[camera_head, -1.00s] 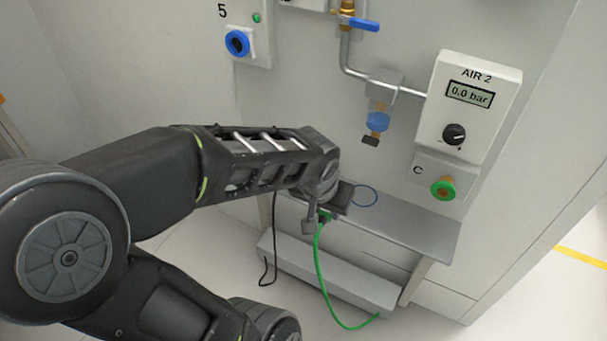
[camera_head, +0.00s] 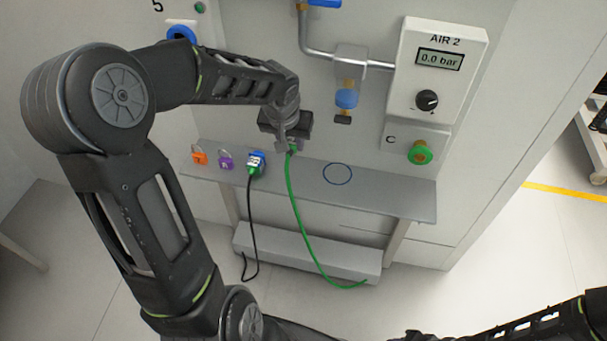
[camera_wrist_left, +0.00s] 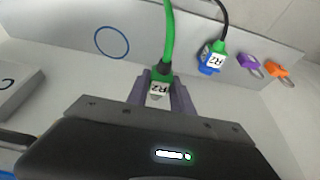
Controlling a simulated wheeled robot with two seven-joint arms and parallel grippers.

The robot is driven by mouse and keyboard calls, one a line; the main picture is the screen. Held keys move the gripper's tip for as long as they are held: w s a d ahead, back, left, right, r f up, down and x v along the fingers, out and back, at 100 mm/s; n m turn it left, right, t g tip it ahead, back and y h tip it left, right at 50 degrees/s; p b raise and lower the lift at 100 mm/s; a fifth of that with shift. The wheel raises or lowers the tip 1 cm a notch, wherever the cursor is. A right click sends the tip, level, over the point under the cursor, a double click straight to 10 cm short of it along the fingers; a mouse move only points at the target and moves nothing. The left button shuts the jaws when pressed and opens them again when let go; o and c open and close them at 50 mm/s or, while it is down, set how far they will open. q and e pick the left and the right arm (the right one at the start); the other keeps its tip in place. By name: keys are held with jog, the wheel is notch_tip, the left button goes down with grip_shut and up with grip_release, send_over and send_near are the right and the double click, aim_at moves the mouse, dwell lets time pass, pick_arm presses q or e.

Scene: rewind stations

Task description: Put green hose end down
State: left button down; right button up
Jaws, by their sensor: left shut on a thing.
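My left gripper (camera_head: 286,146) is shut on the green hose end, over the grey shelf (camera_head: 395,201). In the left wrist view the hose end (camera_wrist_left: 160,88), with a white label, sits between the fingers of my left gripper (camera_wrist_left: 162,92). The green hose (camera_head: 300,205) hangs from it, past the shelf's front edge, to the lower ledge. A blue ring outline (camera_head: 338,174) is marked on the shelf to the right of the gripper; it also shows in the left wrist view (camera_wrist_left: 112,42). The fingertips are partly hidden in the head view. My right gripper is not seen.
A blue and green plug (camera_head: 256,163) on a black cable stands on the shelf left of the gripper, beside purple (camera_head: 226,162) and orange (camera_head: 200,157) padlocks. A green port (camera_head: 420,152) is on the panel. The shelf's right part is clear.

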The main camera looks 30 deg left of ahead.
pick_arm(q)
jog(key=b, duration=0.1)
send_over(294, 173)
jog(key=s, duration=0.1)
jog(key=f, duration=0.6)
jog(key=shift+s+d+f, duration=0.1)
jog(key=shift+s+d, duration=0.05)
jog(key=shift+d, duration=0.05)
jog(key=shift+f, duration=0.1)
jog(key=shift+f+b, duration=0.7)
jog(key=shift+f, duration=1.05)
jog(key=shift+f+b, duration=0.25)
jog(key=shift+b, duration=0.1)
jog(key=c, duration=1.1)
grip_release()
jog(key=shift+r, duration=0.1)
